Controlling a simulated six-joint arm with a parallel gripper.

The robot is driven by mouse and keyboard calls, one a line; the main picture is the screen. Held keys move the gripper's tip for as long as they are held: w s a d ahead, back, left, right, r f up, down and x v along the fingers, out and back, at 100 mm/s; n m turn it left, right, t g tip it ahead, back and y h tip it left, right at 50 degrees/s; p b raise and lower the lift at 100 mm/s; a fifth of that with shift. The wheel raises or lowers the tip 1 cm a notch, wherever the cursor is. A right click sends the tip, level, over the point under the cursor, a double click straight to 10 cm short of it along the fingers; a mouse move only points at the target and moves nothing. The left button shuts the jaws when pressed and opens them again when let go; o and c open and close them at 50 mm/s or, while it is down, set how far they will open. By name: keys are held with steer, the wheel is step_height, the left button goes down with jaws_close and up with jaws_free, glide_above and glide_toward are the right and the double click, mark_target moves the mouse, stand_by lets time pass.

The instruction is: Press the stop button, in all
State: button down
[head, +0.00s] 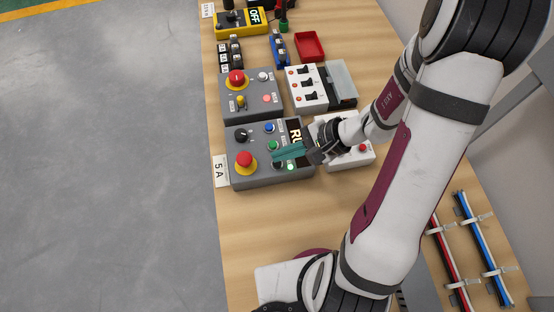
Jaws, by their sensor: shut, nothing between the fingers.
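The near grey control box (262,182) stands by a "5 A" tag. It carries a red mushroom button (244,159) on a yellow ring, a black knob (241,135), a blue button (269,127), a green button (271,145) and a dark button (277,164). A small green lamp (290,167) glows, beside a partly hidden display (295,132) starting "RU". My gripper (276,156) is shut and empty, its teal fingers over the box between the green and dark buttons. I cannot read which button is labelled stop, nor tell whether the fingertips touch one.
A second grey box (252,115) with its own red mushroom button (236,77) stands behind. A white switch box (306,88), a red tray (309,46) and a yellow "OFF" box (240,24) stand farther back. Another white box (358,160) is partly under my arm. Bare wood lies in front.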

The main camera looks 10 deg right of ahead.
steer(key=shift+f, duration=0.1)
stand_by(0.3)
steer(key=shift+f, duration=0.3)
steer(key=shift+f, duration=0.5)
stand_by(0.6)
steer(key=shift+r, duration=0.95)
step_height(320, 180, up, 5)
stand_by(0.4)
stand_by(0.5)
